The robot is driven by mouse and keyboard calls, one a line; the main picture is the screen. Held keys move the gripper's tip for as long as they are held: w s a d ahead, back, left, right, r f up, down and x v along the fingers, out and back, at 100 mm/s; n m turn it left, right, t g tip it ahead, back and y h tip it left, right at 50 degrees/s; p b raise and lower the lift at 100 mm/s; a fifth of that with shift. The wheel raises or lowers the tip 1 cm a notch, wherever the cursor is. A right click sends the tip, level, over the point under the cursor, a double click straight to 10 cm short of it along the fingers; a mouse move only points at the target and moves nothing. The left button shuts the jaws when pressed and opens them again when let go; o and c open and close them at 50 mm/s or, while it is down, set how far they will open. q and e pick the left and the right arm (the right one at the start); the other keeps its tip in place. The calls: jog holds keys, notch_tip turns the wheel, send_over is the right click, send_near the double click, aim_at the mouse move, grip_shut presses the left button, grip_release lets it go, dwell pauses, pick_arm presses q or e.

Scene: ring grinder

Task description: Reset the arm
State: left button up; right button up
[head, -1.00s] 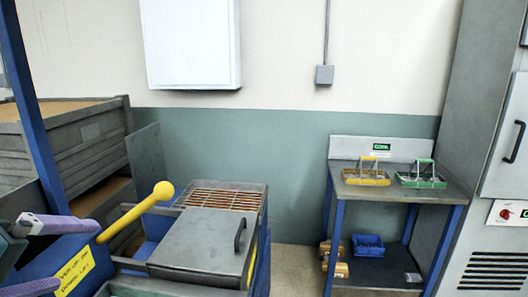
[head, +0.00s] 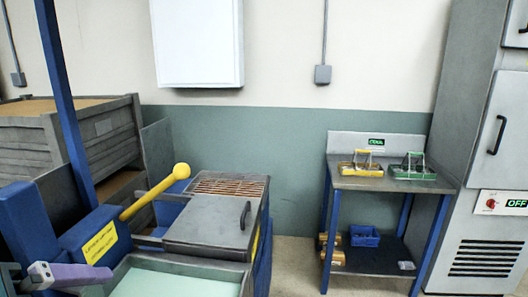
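My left gripper (head: 68,277) shows only in part at the bottom left, as a purple piece with a grey end. It is in front of the blue machine housing, and its finger opening cannot be made out. A yellow lever (head: 154,193) with a round knob rises at a slant from the blue housing (head: 84,236), which bears a yellow label. My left gripper is below and left of this lever, apart from it. My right gripper is not in view.
A grey lidded box with a grille (head: 212,229) stands right of the lever. A pale green tray (head: 180,283) is in front. A blue-legged table (head: 385,183) holds yellow and green baskets. A grey cabinet (head: 480,160) reads OFF. Floor is free between box and table.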

pick_arm(q)
jog(key=s+d+f+m+g, duration=0.1)
jog(key=s+d+m+g, duration=0.3)
jog(key=s, duration=0.5)
jog(key=s+d+f+m+g, duration=0.2)
jog(key=s+m, duration=0.5)
jog(key=s, duration=0.1)
notch_tip(320, 180, up, 21)
jog(key=p, duration=2)
jog(key=shift+w+t+p, duration=0.3)
jog(key=shift+p, duration=0.05)
jog(key=shift+f, duration=0.15)
